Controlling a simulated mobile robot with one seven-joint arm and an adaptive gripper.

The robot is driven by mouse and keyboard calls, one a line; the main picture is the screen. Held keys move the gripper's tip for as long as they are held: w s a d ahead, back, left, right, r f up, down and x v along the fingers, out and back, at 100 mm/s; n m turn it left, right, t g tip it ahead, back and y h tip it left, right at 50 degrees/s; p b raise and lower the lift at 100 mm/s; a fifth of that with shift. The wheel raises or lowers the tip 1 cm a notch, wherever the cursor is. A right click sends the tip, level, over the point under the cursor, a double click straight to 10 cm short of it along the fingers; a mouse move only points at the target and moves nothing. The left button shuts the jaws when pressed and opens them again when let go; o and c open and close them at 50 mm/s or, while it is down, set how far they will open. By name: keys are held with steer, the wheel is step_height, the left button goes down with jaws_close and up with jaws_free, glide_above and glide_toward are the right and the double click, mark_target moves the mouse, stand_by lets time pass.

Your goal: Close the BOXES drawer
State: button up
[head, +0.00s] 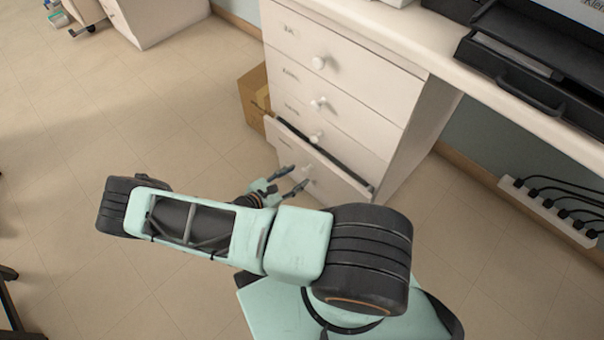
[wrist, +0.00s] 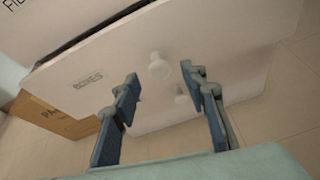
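My gripper (head: 290,180) is in front of this drawer, low down. In the wrist view my gripper (wrist: 165,82) is open, its two blue fingers apart with the knob showing between and just beyond their tips. Nothing is held. I cannot tell whether a finger touches the drawer front.
The upper drawers of the cabinet (head: 340,60) look shut. A cardboard box (head: 254,95) stands on the floor left of the cabinet. A power strip (head: 548,212) with cables is at the right wall.

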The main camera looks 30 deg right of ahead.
mark_target(303, 172)
steer(key=shift+b+x, duration=0.3)
steer(key=shift+x, duration=1.65)
jaws_close()
